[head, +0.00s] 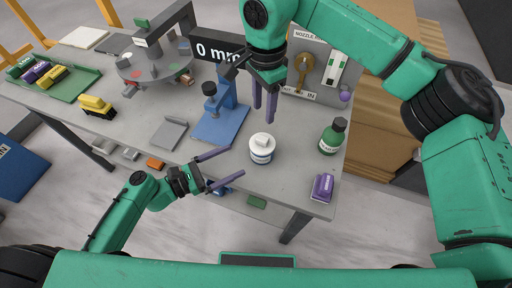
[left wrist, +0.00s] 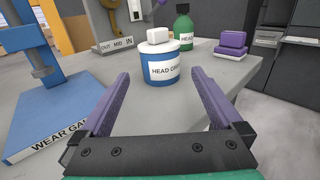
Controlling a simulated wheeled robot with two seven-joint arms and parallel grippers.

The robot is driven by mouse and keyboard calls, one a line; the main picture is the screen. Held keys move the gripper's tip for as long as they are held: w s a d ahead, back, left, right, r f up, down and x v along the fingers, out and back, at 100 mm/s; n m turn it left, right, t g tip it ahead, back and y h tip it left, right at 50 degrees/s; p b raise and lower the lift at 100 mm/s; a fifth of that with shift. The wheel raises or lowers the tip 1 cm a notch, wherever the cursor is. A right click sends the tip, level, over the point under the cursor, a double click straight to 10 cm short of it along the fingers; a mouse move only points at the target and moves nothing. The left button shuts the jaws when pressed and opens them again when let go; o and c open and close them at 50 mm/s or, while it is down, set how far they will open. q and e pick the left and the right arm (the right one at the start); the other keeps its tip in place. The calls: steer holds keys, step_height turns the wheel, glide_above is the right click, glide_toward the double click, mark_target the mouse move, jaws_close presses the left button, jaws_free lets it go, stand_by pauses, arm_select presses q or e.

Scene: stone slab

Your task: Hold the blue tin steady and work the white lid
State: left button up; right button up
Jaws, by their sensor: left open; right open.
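The blue tin (head: 261,156) stands upright on the grey table, with a white label that begins "HEAD". In the left wrist view the tin (left wrist: 157,70) is straight ahead, beyond the open fingers. The white lid (head: 263,141) is on top of the tin and has a raised block; it also shows in the left wrist view (left wrist: 158,37). My left gripper (head: 238,162) is open and empty, to the left of the tin and apart from it. My right gripper (head: 264,115) is open, pointing down above and behind the tin, touching nothing that I can see.
A blue gauge stand (head: 221,124) is left of the tin. A green bottle (head: 332,137) and a purple block (head: 322,187) are to the right, near the table's edge. A grey plate (head: 169,135) lies further left. The table (head: 290,180) is clear just around the tin.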

mark_target(261, 148)
arm_select(q)
steer(key=x, duration=1.1)
steer(key=shift+a, duration=0.1)
jaws_close()
stand_by(0.6)
